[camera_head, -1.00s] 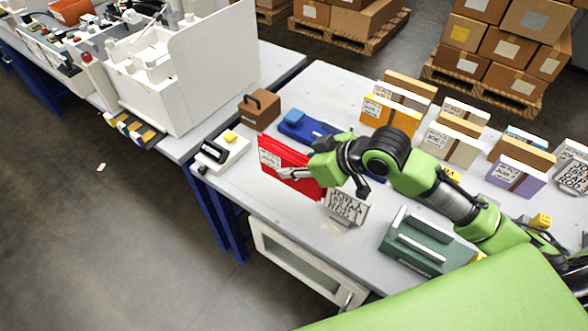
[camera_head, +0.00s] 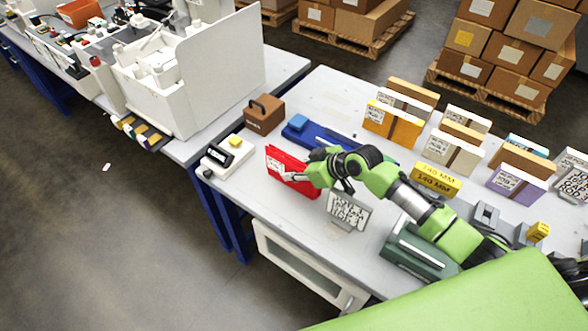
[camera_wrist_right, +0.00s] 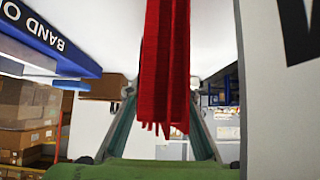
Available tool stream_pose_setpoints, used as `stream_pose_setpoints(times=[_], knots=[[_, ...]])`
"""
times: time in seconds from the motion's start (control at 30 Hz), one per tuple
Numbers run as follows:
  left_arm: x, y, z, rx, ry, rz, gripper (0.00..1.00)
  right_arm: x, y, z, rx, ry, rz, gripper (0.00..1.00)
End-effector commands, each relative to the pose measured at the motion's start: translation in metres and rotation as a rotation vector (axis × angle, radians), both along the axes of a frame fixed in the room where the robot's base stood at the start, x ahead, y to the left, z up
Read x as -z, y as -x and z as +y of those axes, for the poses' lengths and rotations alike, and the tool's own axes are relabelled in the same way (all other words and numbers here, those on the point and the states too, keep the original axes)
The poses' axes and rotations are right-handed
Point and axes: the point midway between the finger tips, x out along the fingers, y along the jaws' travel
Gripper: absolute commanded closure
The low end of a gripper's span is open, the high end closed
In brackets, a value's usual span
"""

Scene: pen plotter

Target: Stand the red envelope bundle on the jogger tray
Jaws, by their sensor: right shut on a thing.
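The red envelope bundle (camera_head: 283,164) stands upright near the left part of the table, with a white label on its face. It also fills the middle of the right wrist view (camera_wrist_right: 166,60). My right gripper (camera_head: 300,178) is at the bundle's right part, its fingers (camera_wrist_right: 163,115) shut on it from both sides. I cannot tell whether the bundle's bottom touches the table. A dark green tray-like device (camera_head: 408,252) sits at the front right, partly hidden by my right arm; its lettering is unreadable, so I cannot confirm it is the jogger tray. My left gripper is out of view.
A blue device (camera_head: 300,130) is behind the bundle, a white scale-like device (camera_head: 225,158) to its left. A grey lettered plate (camera_head: 348,212) stands close to its front right. Several envelope bundles (camera_head: 392,127) stand at the back right. A yellow block (camera_head: 436,180) lies beyond my arm.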

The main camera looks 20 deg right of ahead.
Motion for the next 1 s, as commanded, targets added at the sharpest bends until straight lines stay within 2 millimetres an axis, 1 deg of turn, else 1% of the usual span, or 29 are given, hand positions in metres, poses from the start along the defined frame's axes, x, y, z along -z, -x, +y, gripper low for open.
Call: stream_pose_setpoints(times=[0.17,0.27,0.3,0.37,0.67,0.77,0.87,1.0], knots=[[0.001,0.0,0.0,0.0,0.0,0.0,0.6,-0.001,0.0,0.0,0.0,-0.001,-0.002,1.0],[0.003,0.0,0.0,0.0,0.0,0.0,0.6,0.003,0.0,0.0,0.0,-0.001,-0.002,1.0],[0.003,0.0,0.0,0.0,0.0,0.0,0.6,0.004,0.0,0.0,0.0,0.0,0.0,0.76],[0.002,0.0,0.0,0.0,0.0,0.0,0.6,0.003,0.0,0.0,0.0,0.0,0.0,0.62],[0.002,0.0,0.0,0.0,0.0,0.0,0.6,0.002,0.0,0.0,-0.001,-0.001,0.0,0.62],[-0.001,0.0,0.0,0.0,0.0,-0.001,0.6,-0.003,0.0,0.0,0.0,-0.001,-0.001,0.62],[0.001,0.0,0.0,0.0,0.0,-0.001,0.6,-0.007,0.006,-0.005,-0.001,0.002,0.0,0.62],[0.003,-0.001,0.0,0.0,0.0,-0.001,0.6,-0.023,0.021,-0.017,-0.003,0.003,-0.001,0.62]])
